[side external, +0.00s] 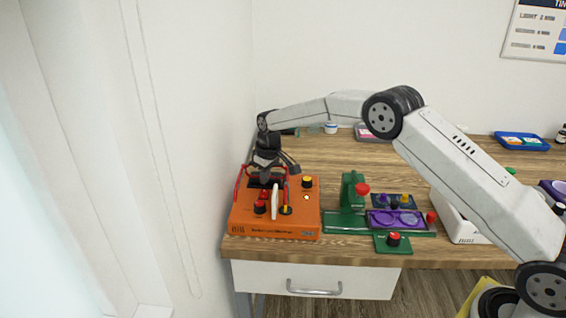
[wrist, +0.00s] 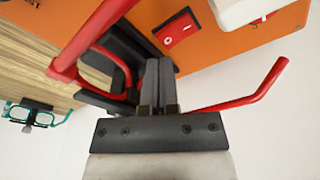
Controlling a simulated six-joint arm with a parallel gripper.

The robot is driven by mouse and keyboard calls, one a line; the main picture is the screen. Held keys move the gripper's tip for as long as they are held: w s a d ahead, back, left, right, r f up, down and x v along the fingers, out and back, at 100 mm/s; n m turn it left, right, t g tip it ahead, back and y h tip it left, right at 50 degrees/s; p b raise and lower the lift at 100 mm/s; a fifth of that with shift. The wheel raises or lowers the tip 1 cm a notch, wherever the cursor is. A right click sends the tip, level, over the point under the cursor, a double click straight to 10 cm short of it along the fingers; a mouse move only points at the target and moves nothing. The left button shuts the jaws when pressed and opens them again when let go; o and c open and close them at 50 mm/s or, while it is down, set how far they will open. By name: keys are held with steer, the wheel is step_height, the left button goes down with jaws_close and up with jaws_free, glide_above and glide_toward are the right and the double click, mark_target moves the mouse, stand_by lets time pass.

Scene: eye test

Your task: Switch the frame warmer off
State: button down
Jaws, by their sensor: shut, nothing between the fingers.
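The frame warmer is an orange box (side external: 240,224) on the left end of the bench; its orange top also shows in the wrist view (wrist: 225,45). A red rocker switch (wrist: 181,35) marked O and I sits in its top, just beyond my fingertips. I cannot tell which side is pressed. My gripper (wrist: 158,65) is shut and empty, pointing at the box near the switch, apparently not touching it. In the side view my gripper (side external: 266,174) is over the back of the box. A small pale yellow lamp (side external: 306,197) shows on the box.
Red bars (wrist: 95,40) rise close beside my fingers. Teal spectacles (wrist: 38,115) lie nearby.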

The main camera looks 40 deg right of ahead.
mark_target(266, 190)
steer(key=shift+f, duration=1.05)
stand_by(0.9)
steer(key=shift+r, duration=3.55)
steer(key=shift+s, duration=0.15)
steer(key=s+m, duration=0.3)
steer(key=s, duration=3.2)
steer(key=shift+d+f+t, duration=0.25)
steer(key=shift+t, duration=0.15)
steer(key=shift+s, duration=0.1)
